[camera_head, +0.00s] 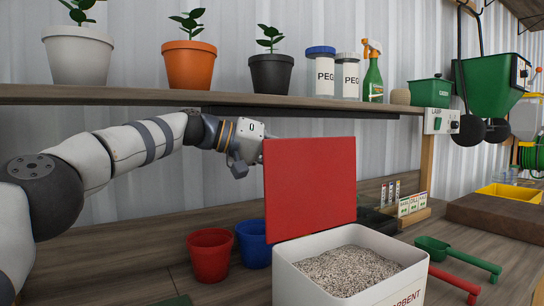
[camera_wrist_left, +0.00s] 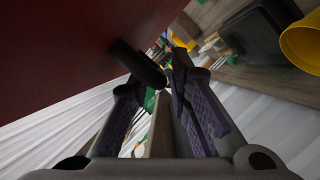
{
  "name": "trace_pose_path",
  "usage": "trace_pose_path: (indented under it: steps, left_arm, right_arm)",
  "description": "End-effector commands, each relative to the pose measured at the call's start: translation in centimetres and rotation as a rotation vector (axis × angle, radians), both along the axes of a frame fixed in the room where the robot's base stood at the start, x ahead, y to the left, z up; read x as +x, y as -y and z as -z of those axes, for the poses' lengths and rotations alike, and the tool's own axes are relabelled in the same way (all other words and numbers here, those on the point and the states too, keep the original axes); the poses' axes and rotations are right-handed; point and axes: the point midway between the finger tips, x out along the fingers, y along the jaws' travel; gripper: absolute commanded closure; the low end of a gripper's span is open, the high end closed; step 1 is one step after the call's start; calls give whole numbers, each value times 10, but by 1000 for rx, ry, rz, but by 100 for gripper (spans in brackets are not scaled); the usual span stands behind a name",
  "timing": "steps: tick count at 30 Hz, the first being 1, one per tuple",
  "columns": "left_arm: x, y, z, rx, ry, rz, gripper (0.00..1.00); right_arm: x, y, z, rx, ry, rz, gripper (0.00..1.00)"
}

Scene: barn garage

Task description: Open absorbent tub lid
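The white absorbent tub (camera_head: 350,290) stands on the bench at the front, full of grey granules (camera_head: 346,270). Its red lid (camera_head: 310,188) stands upright at the tub's back left edge, so the tub is open. My left gripper (camera_head: 243,166) is beside the lid's left edge, partly behind it. In the left wrist view the lid's dark red face (camera_wrist_left: 60,45) fills the upper left, with a dark rod-like handle (camera_wrist_left: 138,64) sticking out of it. The fingers (camera_wrist_left: 165,90) are apart, with the handle's end near their tips. I cannot tell whether they touch it. My right gripper is out of view.
A red pot (camera_head: 210,257) and a blue pot (camera_head: 252,246) stand left of the tub. A green scoop (camera_head: 455,254) and a red-handled tool (camera_head: 455,282) lie to its right. A shelf (camera_head: 200,97) with plants and jars runs above my left arm.

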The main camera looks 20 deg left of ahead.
Motion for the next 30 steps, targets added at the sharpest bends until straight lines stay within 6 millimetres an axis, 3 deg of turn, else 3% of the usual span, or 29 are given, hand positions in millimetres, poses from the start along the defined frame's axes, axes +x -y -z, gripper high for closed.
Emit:
trace_pose_path:
  steps: [3,9,15,20,30]
  left_arm:
    - [-19,-30,-12,-4,4,-4,82]
    - [-54,-82,-11,-5,3,-3,82]
    - [-78,-118,-10,-3,2,-2,82]
    - [-85,-127,-10,-2,1,-1,82]
    - [-85,-128,-10,-1,1,0,82]
  right_arm:
    - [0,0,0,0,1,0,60]
    - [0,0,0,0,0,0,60]
    - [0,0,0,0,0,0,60]
    - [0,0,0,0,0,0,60]
    - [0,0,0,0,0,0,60]
